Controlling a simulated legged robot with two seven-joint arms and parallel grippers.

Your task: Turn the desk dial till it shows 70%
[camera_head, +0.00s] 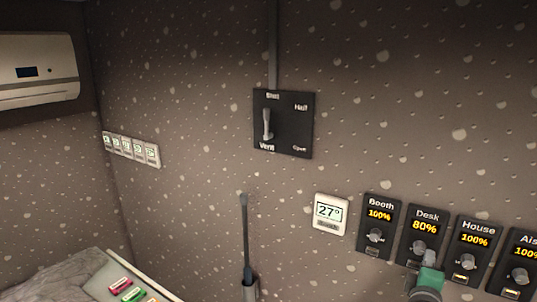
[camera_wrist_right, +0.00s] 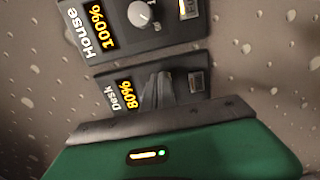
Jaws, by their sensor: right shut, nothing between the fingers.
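The Desk panel (camera_head: 424,224) is a black wall plate that reads 80% in yellow. Its round grey dial (camera_head: 419,248) sits below the readout. My right gripper (camera_head: 430,260), with a green body, is at the lower right of this dial. In the right wrist view, the shut fingers (camera_wrist_right: 158,90) are in front of the Desk panel (camera_wrist_right: 117,77) and hide its dial. I cannot tell whether they touch it. My left gripper is not in view.
The Booth panel (camera_head: 381,214) and House panel (camera_head: 475,238) flank the Desk panel closely, both reading 100%. Another panel (camera_head: 524,251) is at the right edge. A white 27° thermostat (camera_head: 330,213) and a lever plate (camera_head: 285,143) are further left.

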